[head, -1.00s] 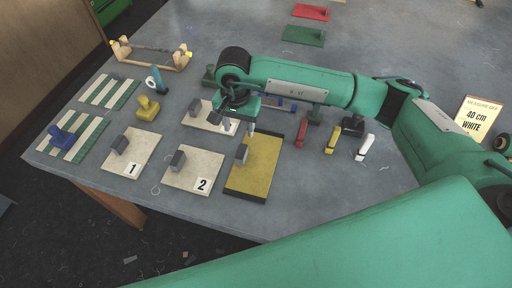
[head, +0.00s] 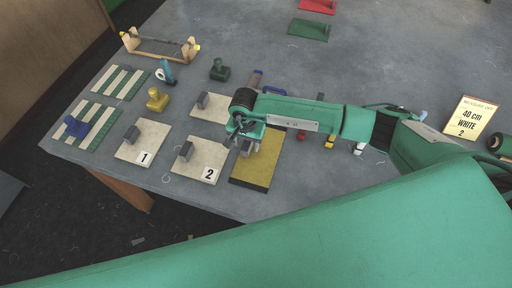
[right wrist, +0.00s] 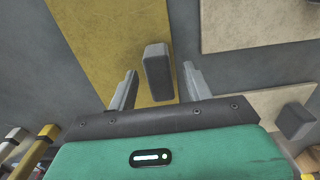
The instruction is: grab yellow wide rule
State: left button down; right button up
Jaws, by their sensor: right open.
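The yellow wide rule is a flat yellow board (head: 255,172) with dark end strips, lying on the grey table right of the board marked 2. Its grey block handle (right wrist: 158,72) shows in the right wrist view, standing on the yellow face (right wrist: 100,40). In the right wrist view the gripper's (right wrist: 160,88) fingers are apart, one on each side of the block, with gaps visible. I cannot tell the height left. My left gripper is not in view.
Boards marked 1 (head: 144,142) and 2 (head: 207,168), with grey blocks, lie to the left. A yellow stamp-like piece (head: 157,99) and striped boards (head: 119,83) lie farther left. The table front right of the rule is clear.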

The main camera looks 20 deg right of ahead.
jog(key=shift+f, duration=0.7)
grip_shut()
